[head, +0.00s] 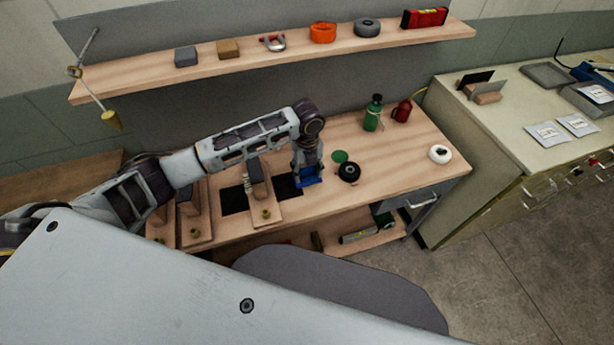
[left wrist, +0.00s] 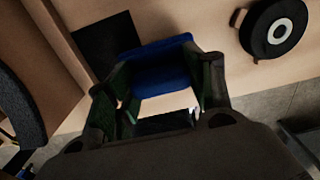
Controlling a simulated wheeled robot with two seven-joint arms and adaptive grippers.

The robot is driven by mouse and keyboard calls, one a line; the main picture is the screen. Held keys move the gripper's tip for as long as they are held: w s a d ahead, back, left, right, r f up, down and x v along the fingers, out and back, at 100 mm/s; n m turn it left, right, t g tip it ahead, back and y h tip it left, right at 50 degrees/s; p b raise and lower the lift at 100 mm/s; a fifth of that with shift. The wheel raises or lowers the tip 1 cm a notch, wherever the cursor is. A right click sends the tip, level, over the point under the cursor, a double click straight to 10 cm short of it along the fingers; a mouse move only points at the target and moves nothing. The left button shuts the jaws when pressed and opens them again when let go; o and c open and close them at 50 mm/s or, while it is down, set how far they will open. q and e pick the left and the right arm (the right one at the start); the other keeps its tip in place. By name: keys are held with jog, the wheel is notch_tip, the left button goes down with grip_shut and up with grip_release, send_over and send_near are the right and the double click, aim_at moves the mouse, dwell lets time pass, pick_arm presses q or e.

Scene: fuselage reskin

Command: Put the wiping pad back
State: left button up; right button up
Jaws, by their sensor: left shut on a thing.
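The wiping pad, a blue block (head: 307,183), is at the fingertips of my left gripper (head: 307,168) over the workbench. In the left wrist view the blue pad (left wrist: 158,60) shows between the two fingers of the left gripper (left wrist: 160,85), which is shut on it. I cannot tell whether the pad touches the bench top. A black mat (head: 286,185) lies flat just left of the pad; its dark square also shows in the left wrist view (left wrist: 107,42). My right gripper is not in view.
A black round thing (head: 348,172) and a green disc (head: 340,156) lie right of the gripper. A wooden stand (head: 266,212) stands to the left. A green bottle (head: 373,113), a red container (head: 402,111) and a white roll (head: 440,154) are farther right.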

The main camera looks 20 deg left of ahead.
aim_at(307, 177)
pick_arm(q)
jog(key=shift+f, duration=1.75)
jog(key=shift+f, duration=0.15)
jog(key=o, duration=0.9)
notch_tip(307, 177, up, 12)
jog(key=shift+r, duration=0.15)
